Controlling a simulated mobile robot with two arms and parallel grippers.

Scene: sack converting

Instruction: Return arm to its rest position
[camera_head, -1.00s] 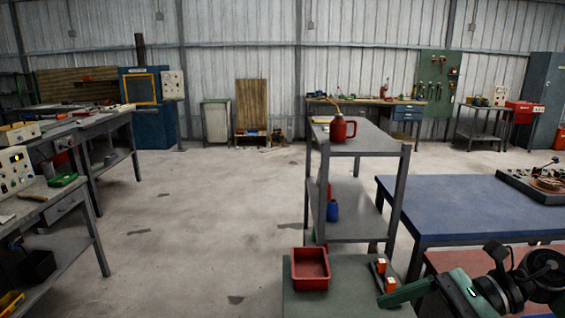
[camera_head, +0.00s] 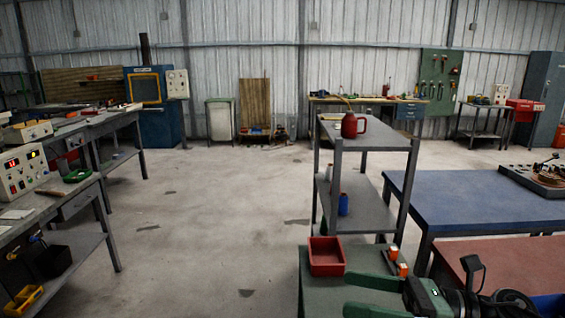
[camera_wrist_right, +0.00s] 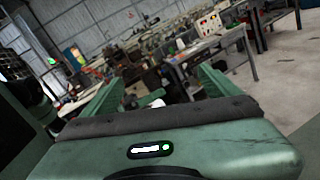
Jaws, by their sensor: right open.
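My right gripper (camera_head: 347,294) shows at the lower right of the head view, beside the small green-topped table and in front of its red bin. Its green fingers point left and are apart, with nothing between them. In the right wrist view, the two green fingers of the open gripper (camera_wrist_right: 158,88) stand apart, with the workshop blurred beyond. My left gripper is not in view.
A red bin (camera_head: 326,257) and small orange-topped blocks (camera_head: 398,262) sit on the green-topped table (camera_head: 318,290). A grey shelf cart (camera_head: 365,209) with a red jug (camera_head: 353,126) stands behind. A blue table (camera_head: 480,205) is right. The floor at centre-left is clear.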

